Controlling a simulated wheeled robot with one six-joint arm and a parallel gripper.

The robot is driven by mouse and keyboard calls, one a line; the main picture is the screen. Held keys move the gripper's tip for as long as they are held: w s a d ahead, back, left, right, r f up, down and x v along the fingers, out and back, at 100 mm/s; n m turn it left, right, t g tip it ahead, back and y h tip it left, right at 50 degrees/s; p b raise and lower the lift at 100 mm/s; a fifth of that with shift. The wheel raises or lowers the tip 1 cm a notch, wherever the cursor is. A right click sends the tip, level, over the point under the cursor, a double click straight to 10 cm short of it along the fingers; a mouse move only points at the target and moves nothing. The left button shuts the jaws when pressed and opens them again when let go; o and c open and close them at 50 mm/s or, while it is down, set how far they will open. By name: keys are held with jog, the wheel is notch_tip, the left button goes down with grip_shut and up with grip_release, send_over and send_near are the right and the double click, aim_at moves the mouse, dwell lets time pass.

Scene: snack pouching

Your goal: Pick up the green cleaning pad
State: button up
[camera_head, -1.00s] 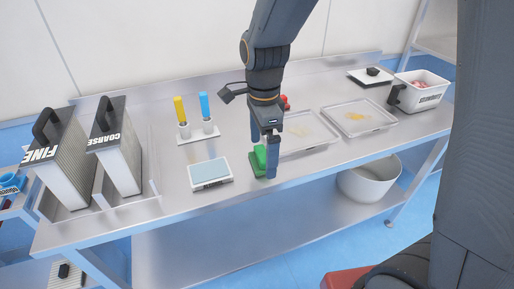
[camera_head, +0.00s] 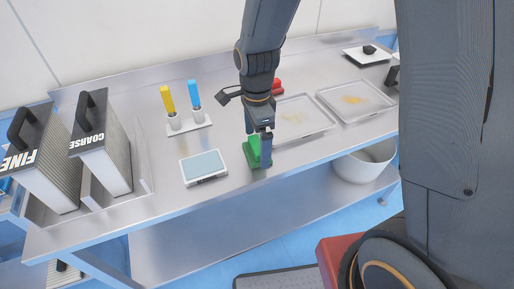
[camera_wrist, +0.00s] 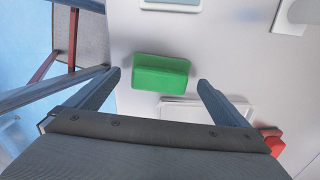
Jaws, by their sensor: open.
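The green cleaning pad (camera_head: 254,150) lies on the steel table near its front edge, right of the scale. In the wrist view the whole green pad (camera_wrist: 161,73) shows as a block between and slightly beyond my fingertips. My gripper (camera_head: 259,133) points down over the pad, and its fingers partly hide the pad in the head view. In the wrist view my gripper (camera_wrist: 158,82) is open, with a finger on each side of the pad and a gap at both sides. I cannot tell its exact height above the table.
A scale (camera_head: 203,167) stands left of the pad. A red object (camera_head: 277,86) and a shallow tray (camera_head: 299,118) are behind and right. A holder with yellow and blue-handled tools (camera_head: 188,124) stands at the back left. The COARSE box (camera_head: 103,150) is farther left.

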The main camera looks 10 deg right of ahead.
aim_at(257, 144)
jog(key=shift+f, duration=0.85)
jog(key=c, duration=1.2)
jog(key=shift+r+b, duration=0.85)
jog(key=shift+r, duration=4.2)
